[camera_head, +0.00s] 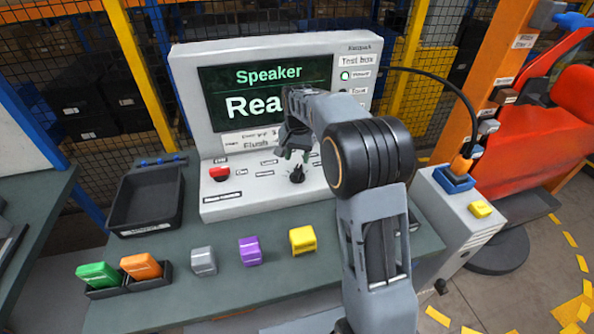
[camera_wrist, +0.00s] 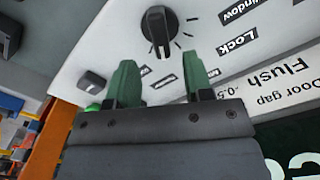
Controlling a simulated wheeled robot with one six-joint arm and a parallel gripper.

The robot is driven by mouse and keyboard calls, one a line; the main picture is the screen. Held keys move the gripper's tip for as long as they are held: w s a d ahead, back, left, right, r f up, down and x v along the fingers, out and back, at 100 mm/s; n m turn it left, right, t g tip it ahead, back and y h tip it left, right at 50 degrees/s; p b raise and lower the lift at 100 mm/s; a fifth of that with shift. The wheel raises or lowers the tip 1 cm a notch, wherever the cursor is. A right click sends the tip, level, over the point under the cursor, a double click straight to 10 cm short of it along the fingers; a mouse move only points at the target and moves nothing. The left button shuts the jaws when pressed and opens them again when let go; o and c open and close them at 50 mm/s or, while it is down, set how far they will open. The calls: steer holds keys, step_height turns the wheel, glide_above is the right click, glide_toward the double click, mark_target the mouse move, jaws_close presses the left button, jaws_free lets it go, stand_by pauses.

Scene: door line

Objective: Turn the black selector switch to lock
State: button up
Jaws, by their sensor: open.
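The black selector switch (camera_head: 297,174) stands on the sloped lower face of the light grey test console. In the wrist view the switch (camera_wrist: 159,28) is near the top centre, with short tick marks around it. A thin pale line on its knob points down in that picture. The "Lock" label (camera_wrist: 237,43) lies to its right, below "Window". My gripper (camera_wrist: 160,78) is open, its two green fingers apart and empty. They are short of the switch and not touching it. In the head view my gripper (camera_head: 293,152) hangs just above the switch, partly hidden by my arm.
The console screen (camera_head: 252,92) stands close behind my gripper. A red knob (camera_head: 219,173) is on the panel's left. A black tray (camera_head: 146,198) and grey, purple and yellow blocks (camera_head: 302,240) are on the table. A cabled box stands at right.

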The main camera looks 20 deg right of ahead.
mark_target(298, 169)
steer(key=shift+f, duration=3.2)
steer(key=shift+c, duration=0.5)
jaws_close()
